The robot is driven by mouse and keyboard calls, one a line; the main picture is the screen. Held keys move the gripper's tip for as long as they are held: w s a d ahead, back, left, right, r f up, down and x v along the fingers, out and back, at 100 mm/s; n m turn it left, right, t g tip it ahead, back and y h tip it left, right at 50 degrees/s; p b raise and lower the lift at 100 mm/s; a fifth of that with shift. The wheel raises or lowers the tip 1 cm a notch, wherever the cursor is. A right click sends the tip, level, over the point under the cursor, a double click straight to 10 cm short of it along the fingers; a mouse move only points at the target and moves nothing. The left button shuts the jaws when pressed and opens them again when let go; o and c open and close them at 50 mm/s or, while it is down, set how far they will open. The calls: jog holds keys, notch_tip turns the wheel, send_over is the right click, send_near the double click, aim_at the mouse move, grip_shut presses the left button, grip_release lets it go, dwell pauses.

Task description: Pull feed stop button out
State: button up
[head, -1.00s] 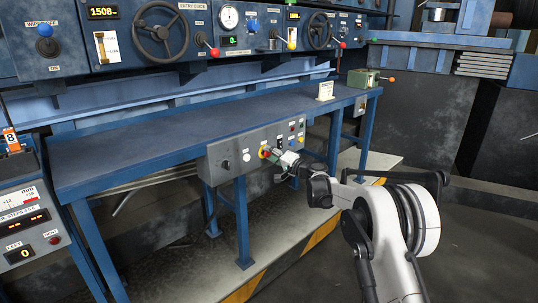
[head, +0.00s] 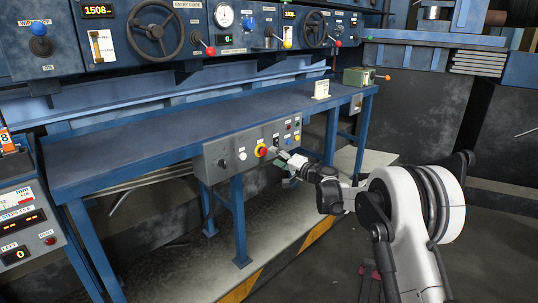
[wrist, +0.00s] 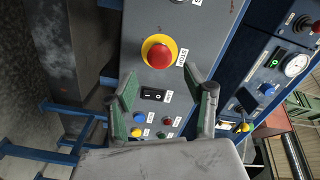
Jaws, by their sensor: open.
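The feed stop button is a red mushroom button (head: 261,151) on a yellow ring, on the grey control box under the front edge of the blue bench. In the wrist view the red button (wrist: 159,56) is at the upper middle, with a label to its right that looks like STOP. My gripper (head: 280,160) is just right of the button in the head view, in front of the box and apart from the button. In the wrist view my gripper (wrist: 168,90) is open and empty, its green-padded fingers below the button and on either side of a black switch.
The control box (head: 226,147) also carries a black rocker switch (wrist: 151,95) and several small coloured buttons. The blue bench top (head: 150,145) lies above it, mostly clear. A bench leg (head: 240,220) stands below the box. Open floor lies in front.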

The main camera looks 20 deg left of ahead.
jog(key=v, duration=0.6)
jog(key=shift+s+d, duration=0.15)
jog(key=shift+d, duration=0.05)
jog(key=s+d+r+n+h+p, duration=0.1)
jog(key=s+d+r+h+p, duration=0.5)
jog(key=s+d+r, duration=1.5)
jog(key=s+d+f+h+p, duration=0.2)
jog(key=s+d+h, duration=0.3)
jog(key=s+d, duration=0.7)
jog(key=s+d+f+h+p, duration=0.2)
jog(key=s+d+h, duration=0.3)
jog(key=s+d, duration=0.7)
jog(key=s+f, duration=0.1)
jog(key=s, duration=0.5)
jog(key=shift+d+f+g, duration=0.15)
jog(key=shift+d+g, duration=0.2)
jog(key=shift+g, duration=0.05)
